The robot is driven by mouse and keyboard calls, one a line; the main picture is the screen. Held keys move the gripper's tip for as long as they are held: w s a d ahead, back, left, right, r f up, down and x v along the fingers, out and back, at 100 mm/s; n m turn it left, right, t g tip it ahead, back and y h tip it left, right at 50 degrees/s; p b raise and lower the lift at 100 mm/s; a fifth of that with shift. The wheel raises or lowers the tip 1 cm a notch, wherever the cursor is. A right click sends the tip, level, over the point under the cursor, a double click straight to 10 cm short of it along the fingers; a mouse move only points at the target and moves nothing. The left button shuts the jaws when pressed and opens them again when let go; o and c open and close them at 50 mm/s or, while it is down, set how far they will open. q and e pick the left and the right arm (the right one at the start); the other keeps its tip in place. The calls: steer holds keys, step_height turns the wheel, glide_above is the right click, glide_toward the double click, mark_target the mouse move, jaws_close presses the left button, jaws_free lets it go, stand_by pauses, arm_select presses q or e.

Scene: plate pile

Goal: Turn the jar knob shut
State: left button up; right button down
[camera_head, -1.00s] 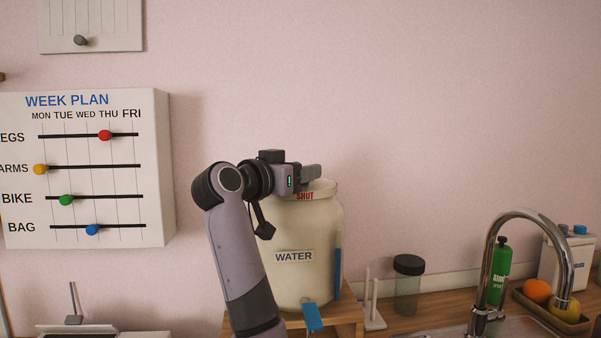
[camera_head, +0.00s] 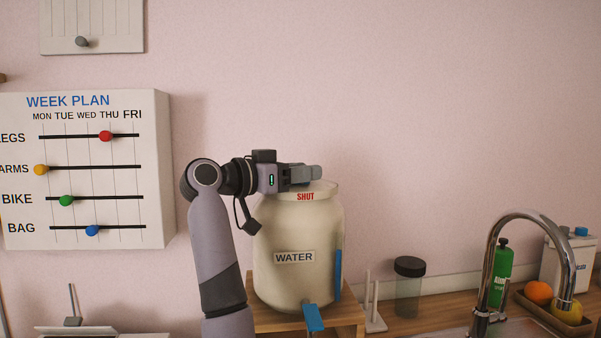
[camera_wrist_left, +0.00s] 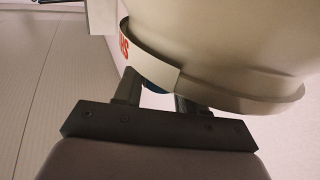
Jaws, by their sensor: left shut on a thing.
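The cream jar (camera_head: 297,230) labelled WATER stands upright on a wooden stand (camera_head: 345,318). Its pale lid (camera_head: 325,189) carries the red word SHUT at the front of the rim. My left gripper (camera_head: 308,173) lies level across the top of the lid, coming from the left. In the left wrist view the two dark fingers (camera_wrist_left: 157,95) reach to the lid, and a small dark blue piece, seemingly the knob (camera_wrist_left: 154,88), shows between them. The gripper is shut on it. Most of the knob is hidden by the fingers and lid.
A blue tap lever (camera_head: 313,318) sticks out at the jar's lower front. A white rack (camera_head: 374,310) and a dark-lidded glass jar (camera_head: 409,288) stand to the right, before a curved faucet (camera_head: 489,260). The WEEK PLAN board (camera_head: 85,170) hangs at left.

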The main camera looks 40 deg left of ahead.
arm_select(q)
steer(key=o, duration=0.9)
steer(key=shift+w+f, duration=0.1)
steer(key=shift+o, duration=0.2)
steer(key=b+v, duration=0.2)
steer(key=v, duration=0.4)
steer(key=shift+s+a, duration=0.1)
steer(key=shift+s, duration=0.45)
